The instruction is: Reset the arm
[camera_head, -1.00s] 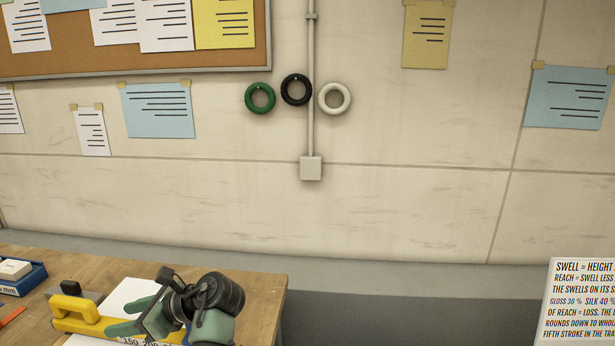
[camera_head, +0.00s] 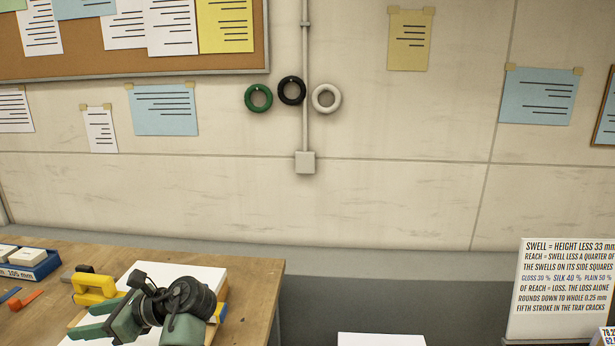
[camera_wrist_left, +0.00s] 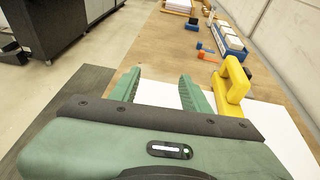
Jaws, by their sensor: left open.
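My left gripper (camera_head: 92,320) is low at the left in the head view, over the wooden table (camera_head: 240,278). Its green fingers point left, and they are apart and empty. In the left wrist view the open fingers (camera_wrist_left: 160,92) are above a white sheet (camera_wrist_left: 158,95) on the table. A yellow handled tool (camera_head: 95,287) stands beside the gripper; it also shows just right of the fingers in the left wrist view (camera_wrist_left: 232,85). My right gripper is in neither view.
A blue tray (camera_head: 35,270) with white blocks sits at the table's left, near an orange piece (camera_head: 28,300). A lettered sign (camera_head: 562,290) stands at the right. A white surface (camera_head: 380,340) shows at the bottom. Beyond the table's right edge is a gap.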

